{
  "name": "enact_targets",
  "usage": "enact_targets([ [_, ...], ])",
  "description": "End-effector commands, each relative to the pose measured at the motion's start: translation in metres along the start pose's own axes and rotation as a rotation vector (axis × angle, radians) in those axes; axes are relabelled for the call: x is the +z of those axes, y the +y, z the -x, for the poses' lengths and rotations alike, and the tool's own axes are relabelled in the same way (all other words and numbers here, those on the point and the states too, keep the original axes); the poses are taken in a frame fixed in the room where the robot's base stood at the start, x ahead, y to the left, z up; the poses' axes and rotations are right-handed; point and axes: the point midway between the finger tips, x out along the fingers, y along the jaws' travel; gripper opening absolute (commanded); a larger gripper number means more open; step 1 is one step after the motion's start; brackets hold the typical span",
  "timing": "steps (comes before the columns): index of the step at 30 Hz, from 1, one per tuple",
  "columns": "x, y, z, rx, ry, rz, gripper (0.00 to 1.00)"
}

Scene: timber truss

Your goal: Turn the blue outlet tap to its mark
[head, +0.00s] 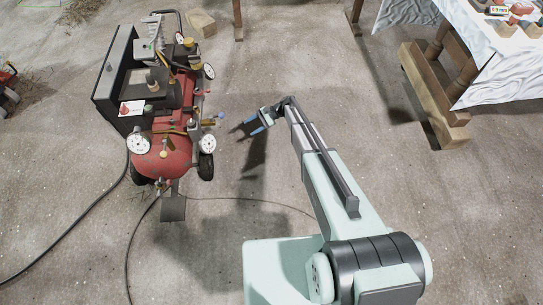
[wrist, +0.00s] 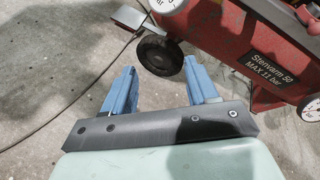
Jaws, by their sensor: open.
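The blue outlet tap (head: 220,115) is a small blue piece at the end of a brass fitting (head: 208,122) on the right side of the red compressor (head: 163,160). Its mark is too small to make out. My gripper (head: 245,130) has blue fingers and is open and empty. It is just right of the tap and apart from it in the head view. In the wrist view my gripper (wrist: 160,67) points towards the compressor's lower side and a black wheel (wrist: 160,54). I cannot see the tap in the wrist view.
Round white gauges (head: 208,143) sit close to the tap. A black hose (head: 70,240) lies on the dusty floor at left. A wooden block (head: 201,24) lies behind the compressor. A cloth-covered table (head: 500,65) stands at upper right. The floor right of my gripper is clear.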

Motion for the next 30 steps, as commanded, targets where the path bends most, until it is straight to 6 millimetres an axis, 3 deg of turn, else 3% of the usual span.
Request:
enact_targets([
  [12,0.014,0.068,0.005,0.194,0.150,0.194,0.58],
  [30,0.038,0.154,0.016,0.428,0.252,0.354,0.58],
])
